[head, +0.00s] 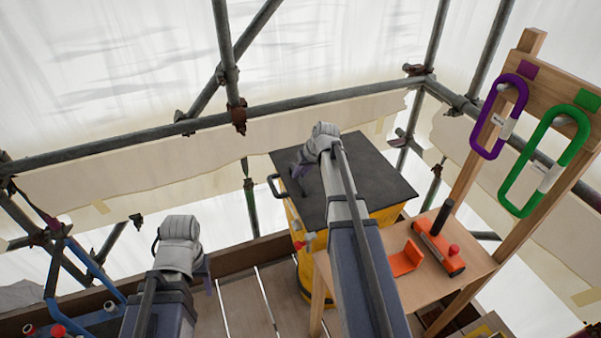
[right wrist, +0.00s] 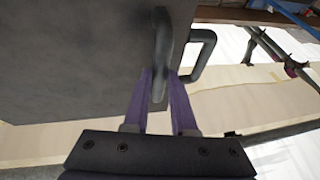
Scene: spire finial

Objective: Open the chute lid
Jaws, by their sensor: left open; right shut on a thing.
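The chute lid (head: 365,165) is a dark square panel lying over the top of the yellow chute (head: 388,216); I see no clear gap under it. It also fills the upper left of the right wrist view (right wrist: 60,60). My right gripper (head: 299,178) is at the lid's left part. In the right wrist view its purple fingers (right wrist: 160,88) are shut on a dark grey lid handle (right wrist: 161,35). A second dark handle (head: 273,186) sticks out at the chute's left side. My left gripper (head: 208,274) is open, low and away from the chute; its fingertips are mostly hidden.
A wooden bench (head: 455,262) right of the chute carries an orange tool (head: 438,247) and an orange bracket (head: 406,258). Purple (head: 478,130) and green (head: 510,180) carabiners hang on a wooden frame. Scaffold tubes (head: 130,143) run behind. A blue frame (head: 90,270) stands at left.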

